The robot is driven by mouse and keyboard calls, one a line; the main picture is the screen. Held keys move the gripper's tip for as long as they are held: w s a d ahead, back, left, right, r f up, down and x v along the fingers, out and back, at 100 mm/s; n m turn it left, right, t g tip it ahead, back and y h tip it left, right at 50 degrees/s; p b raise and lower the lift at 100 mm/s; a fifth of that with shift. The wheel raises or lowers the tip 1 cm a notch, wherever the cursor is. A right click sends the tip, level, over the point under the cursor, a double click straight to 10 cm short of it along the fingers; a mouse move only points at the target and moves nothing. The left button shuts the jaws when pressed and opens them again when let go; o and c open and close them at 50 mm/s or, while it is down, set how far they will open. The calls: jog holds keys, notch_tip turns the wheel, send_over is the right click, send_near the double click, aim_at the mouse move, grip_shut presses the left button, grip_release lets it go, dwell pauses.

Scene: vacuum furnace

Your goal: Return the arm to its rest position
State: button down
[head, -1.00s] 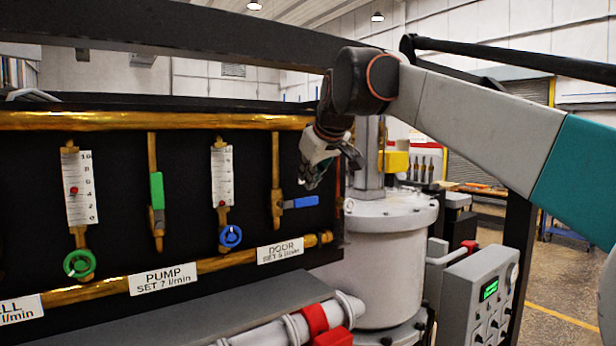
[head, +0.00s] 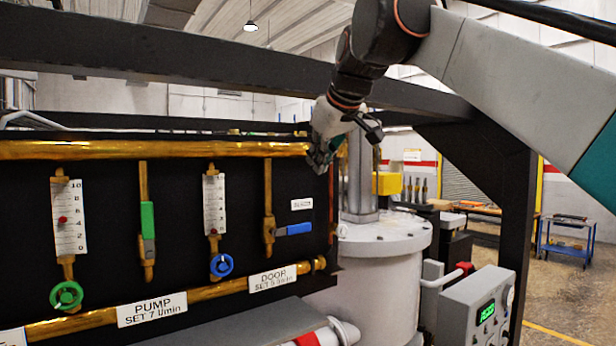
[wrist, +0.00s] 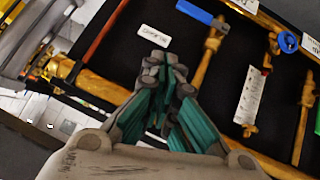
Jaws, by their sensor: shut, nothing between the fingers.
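My gripper (head: 318,168) is at the right end of the black valve panel, near the end of the upper brass pipe (head: 150,149). In the wrist view my gripper (wrist: 163,62) has its fingertips together, with nothing between them. A small white label (head: 301,204) is on the panel just below it. The blue lever (head: 294,229) of the door line lies horizontal, apart from the gripper. My arm reaches in from the upper right, with the wrist bent downward.
A dark frame beam (head: 200,75) crosses above the panel, and a dark post (head: 490,200) stands right. The furnace vessel (head: 375,270) stands behind and below the gripper. A grey control box (head: 475,308) with a green display is lower right. Open floor lies further right.

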jog(key=s+d+f+m+h+b, duration=0.1)
jog(key=s+d+f+b, duration=0.4)
jog(key=f, duration=2.3)
jog(key=s+d+f+m+g+h+b, duration=0.1)
jog(key=s+d+f+m+b, duration=0.3)
jog(key=s+f+b, duration=1.2)
jog(key=s+d+f+m+h+b, duration=0.1)
jog(key=s+d+f+m+b, duration=0.2)
jog(key=f, duration=3.6)
jog(key=s+d+b, duration=0.3)
jog(key=s+b, duration=0.5)
jog(key=b, duration=0.6)
jog(key=shift+s+d+f+g+b, duration=0.15)
jog(key=shift+s+f+g+b, duration=0.15)
jog(key=shift+g+b, duration=0.1)
